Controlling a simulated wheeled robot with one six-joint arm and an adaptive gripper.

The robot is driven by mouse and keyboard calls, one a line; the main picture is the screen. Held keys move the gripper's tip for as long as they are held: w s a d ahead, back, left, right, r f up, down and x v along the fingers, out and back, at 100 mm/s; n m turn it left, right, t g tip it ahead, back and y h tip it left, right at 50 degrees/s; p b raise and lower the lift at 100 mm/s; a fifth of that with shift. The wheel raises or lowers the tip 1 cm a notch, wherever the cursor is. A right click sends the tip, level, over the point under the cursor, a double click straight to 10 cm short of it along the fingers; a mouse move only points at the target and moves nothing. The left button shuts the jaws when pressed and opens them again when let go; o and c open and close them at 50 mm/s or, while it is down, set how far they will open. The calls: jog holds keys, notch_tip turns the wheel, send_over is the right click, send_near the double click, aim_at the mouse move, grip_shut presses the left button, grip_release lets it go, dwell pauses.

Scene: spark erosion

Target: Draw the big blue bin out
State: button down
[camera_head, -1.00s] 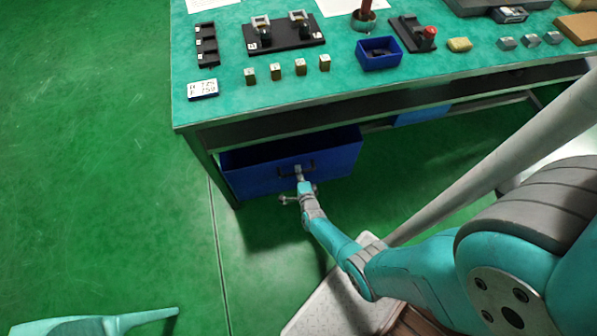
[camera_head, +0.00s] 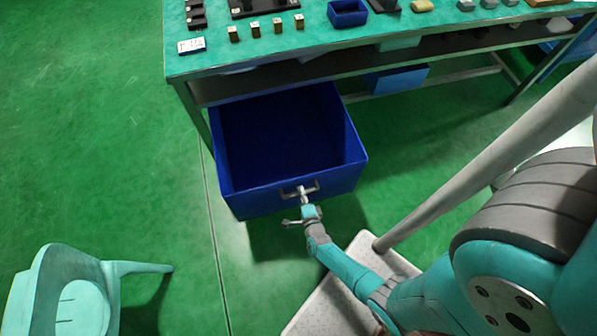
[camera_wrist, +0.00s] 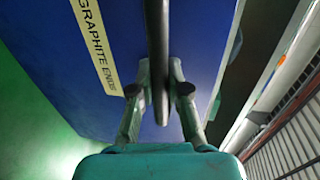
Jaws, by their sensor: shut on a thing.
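The big blue bin (camera_head: 232,200) stands on the floor in front of the bench, pulled well out from under the tabletop. Its open top shows, and the part of the inside in view looks empty. A dark bar handle (camera_head: 300,188) is on its front face. My gripper (camera_head: 303,196) is at this handle, shut on it. In the wrist view, the two fingers of my gripper (camera_wrist: 160,88) are on either side of the dark handle bar (camera_wrist: 157,45). The blue front face (camera_wrist: 60,75) bears a label (camera_wrist: 97,45) reading "GRAPHITE ENDS".
The green-topped bench (camera_head: 350,50) holds small blocks, a small blue tray (camera_head: 347,14) and a label card (camera_head: 191,46). Another blue bin (camera_head: 396,79) is under the bench. A teal chair (camera_head: 65,290) stands at lower left. Green floor left of the bin is clear.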

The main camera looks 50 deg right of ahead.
jog(key=shift+f+v, duration=0.15)
jog(key=shift+v, duration=0.65)
jog(key=shift+f+v, duration=0.15)
jog(key=shift+v, duration=0.65)
jog(key=c, duration=1.1)
grip_release()
jog(key=shift+c, duration=0.2)
jog(key=shift+s+a, duration=0.1)
jog(key=v, duration=1.1)
jog(key=shift+s+a, duration=0.2)
jog(key=shift+s, duration=0.05)
jog(key=shift+r, duration=0.1)
